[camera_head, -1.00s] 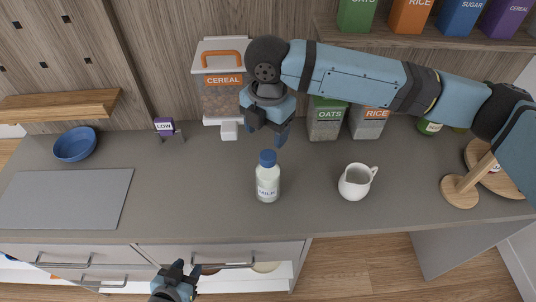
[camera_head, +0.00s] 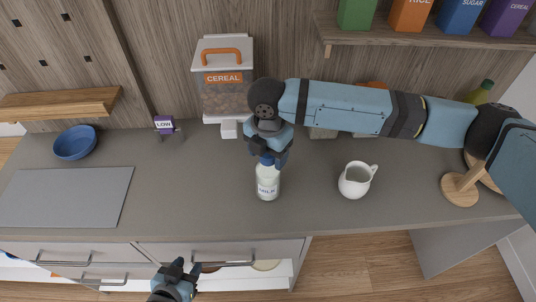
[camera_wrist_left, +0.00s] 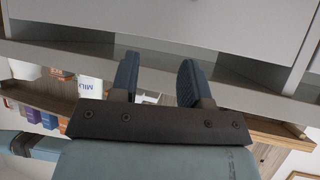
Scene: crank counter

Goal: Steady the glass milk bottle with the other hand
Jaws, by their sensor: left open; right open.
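The glass milk bottle (camera_head: 267,184) stands upright on the counter (camera_head: 215,190), with a blue cap and a MILK label. My right gripper (camera_head: 269,160) is directly above it, open, with its fingers around or just in front of the blue cap; whether they touch it cannot be told. My left gripper (camera_head: 178,268) is open and empty, low in front of the drawers. In the left wrist view its two fingers (camera_wrist_left: 158,82) are apart, and part of the bottle label (camera_wrist_left: 88,86) shows upside down beyond the counter edge.
A white jug (camera_head: 356,180) stands to the right of the bottle. A cereal dispenser (camera_head: 224,95) stands behind, and a blue bowl (camera_head: 75,143) and grey board (camera_head: 65,198) are at left. A wooden stand (camera_head: 460,189) is at right. The counter left of the bottle is clear.

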